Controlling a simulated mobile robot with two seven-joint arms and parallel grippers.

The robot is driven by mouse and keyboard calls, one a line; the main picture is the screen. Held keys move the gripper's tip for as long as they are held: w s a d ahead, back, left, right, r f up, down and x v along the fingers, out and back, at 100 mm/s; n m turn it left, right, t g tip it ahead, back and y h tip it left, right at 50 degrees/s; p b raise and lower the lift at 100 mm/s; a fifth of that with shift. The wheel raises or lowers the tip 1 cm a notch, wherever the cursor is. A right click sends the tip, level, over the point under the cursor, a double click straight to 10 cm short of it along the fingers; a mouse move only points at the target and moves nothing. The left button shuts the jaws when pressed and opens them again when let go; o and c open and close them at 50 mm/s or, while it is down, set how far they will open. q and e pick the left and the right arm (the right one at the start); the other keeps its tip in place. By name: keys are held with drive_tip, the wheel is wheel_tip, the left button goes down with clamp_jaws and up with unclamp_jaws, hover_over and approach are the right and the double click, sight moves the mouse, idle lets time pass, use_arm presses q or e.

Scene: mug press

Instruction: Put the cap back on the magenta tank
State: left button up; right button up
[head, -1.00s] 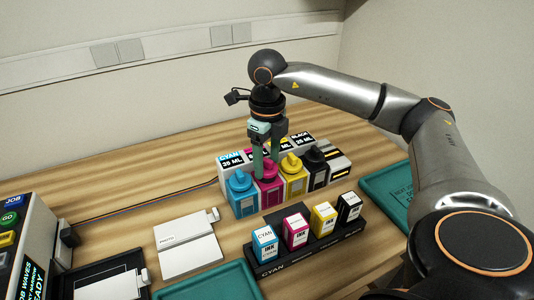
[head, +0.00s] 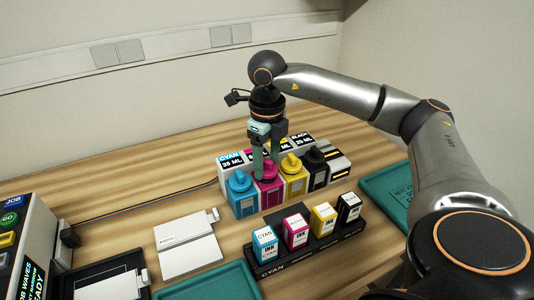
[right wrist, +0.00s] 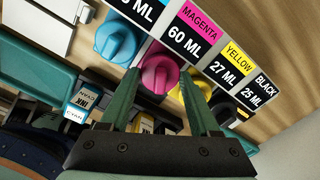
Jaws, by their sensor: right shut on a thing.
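The magenta tank (head: 267,197) stands in the row of ink tanks, between the cyan tank (head: 243,204) and the yellow tank (head: 294,188). The magenta cap (right wrist: 160,75) is on top of it, with a raised grip ridge. My right gripper (head: 266,170) points down from above and is shut on the magenta cap; its green fingers lie on either side of it in the right wrist view. The fingers partly hide the cap in the head view, and I cannot tell how tightly it sits. My left gripper is not in view.
The cyan cap (right wrist: 119,40) and yellow cap (head: 291,163) stand close on either side. A black rack with several ink cartridges (head: 296,232) is in front. Teal trays (head: 386,190) lie at right and front. White cards (head: 187,244) and a printer-like box are at left.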

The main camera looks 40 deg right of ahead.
drive_tip(key=shift+f, duration=0.15)
idle(0.5)
drive_tip(key=o, duration=1.4)
drive_tip(key=shift+r+p, duration=3)
drive_tip(key=shift+r, duration=0.55)
